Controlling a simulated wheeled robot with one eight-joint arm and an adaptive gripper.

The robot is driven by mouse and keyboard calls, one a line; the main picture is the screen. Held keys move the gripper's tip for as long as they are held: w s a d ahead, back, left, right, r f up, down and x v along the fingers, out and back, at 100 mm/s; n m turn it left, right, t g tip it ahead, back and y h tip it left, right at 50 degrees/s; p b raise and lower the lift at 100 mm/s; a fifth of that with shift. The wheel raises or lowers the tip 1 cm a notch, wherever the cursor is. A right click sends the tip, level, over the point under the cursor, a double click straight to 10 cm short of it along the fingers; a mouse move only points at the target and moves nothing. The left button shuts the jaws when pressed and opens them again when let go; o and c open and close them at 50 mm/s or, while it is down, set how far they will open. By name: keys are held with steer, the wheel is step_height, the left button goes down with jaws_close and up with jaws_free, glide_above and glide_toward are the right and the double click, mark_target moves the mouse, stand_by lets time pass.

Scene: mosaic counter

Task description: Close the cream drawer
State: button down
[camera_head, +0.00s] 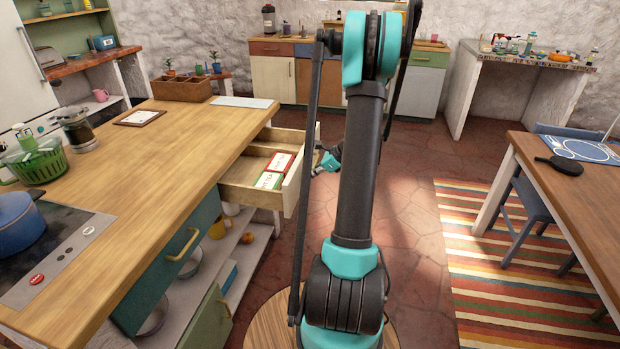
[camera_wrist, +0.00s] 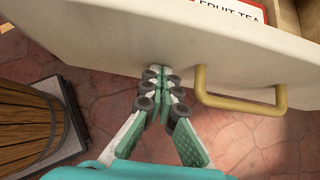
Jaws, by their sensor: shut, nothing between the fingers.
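The cream drawer (camera_head: 293,190) stands pulled out from the wooden-topped counter. Its plain cream front (camera_wrist: 90,35) crosses the top of the wrist view, with a yellow bar handle (camera_wrist: 240,103) on it. A red-and-white box (camera_head: 279,162) and a green-and-white box (camera_head: 268,180) lie inside; a "FRUIT TEA" label (camera_wrist: 232,10) shows in the wrist view. My gripper (camera_wrist: 158,78) is shut and empty, its tips at the drawer front just left of the handle. Whether they touch it I cannot tell. In the head view my arm partly hides the gripper (camera_head: 321,163).
A teal drawer (camera_head: 172,262) with a yellow handle is shut below the counter. A table (camera_head: 570,200) and striped rug (camera_head: 480,280) lie right; open tiled floor lies between.

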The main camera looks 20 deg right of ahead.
glide_above(246, 179)
steer(key=shift+s+d, duration=0.25)
steer(key=shift+d, duration=0.1)
steer(key=shift+w+a, duration=0.25)
steer(key=shift+a, duration=0.1)
steer(key=shift+r, duration=0.1)
